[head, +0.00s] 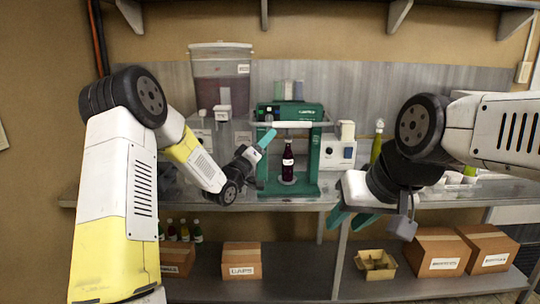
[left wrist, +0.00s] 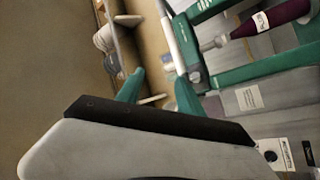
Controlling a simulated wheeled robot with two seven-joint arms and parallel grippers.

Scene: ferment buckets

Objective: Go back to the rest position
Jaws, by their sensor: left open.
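My left gripper (head: 262,152) is open and empty. It stands just left of the green bottle press (head: 314,165), and it cannot be told whether they touch. In the left wrist view its two green fingertips (left wrist: 160,84) are apart with nothing between them. A dark red bottle (head: 288,163) stands upright in the press; it also shows in the left wrist view (left wrist: 268,20), apart from the fingers. My right gripper (head: 353,218) hangs in front of the counter's front edge, right of the press. Its green fingers point down and look apart, with nothing between them.
A bucket of red liquid (head: 221,78) stands at the back left. A white device (head: 338,152) stands right of the press. The counter (head: 270,204) has a lower shelf with cardboard boxes (head: 241,260), an open carton (head: 375,265) and several small bottles (head: 184,231).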

